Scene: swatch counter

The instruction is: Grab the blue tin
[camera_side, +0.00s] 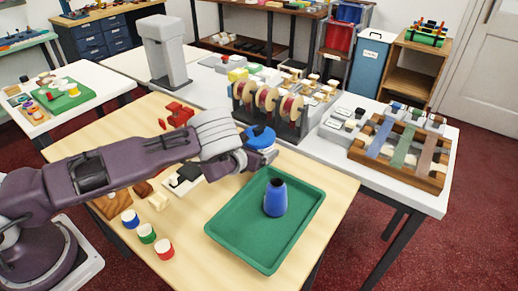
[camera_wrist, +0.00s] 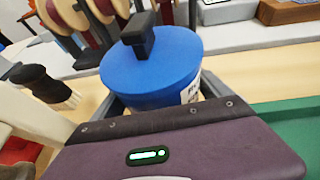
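In the side view, the blue tin (camera_side: 260,137) is at the end of my gripper (camera_side: 243,160), behind the green tray. I cannot tell whether the fingers press on it or whether it rests on the table.
A green tray (camera_side: 235,243) holds a blue vase (camera_side: 275,200). A rack of ribbon spools (camera_side: 268,99) stands close behind the tin.

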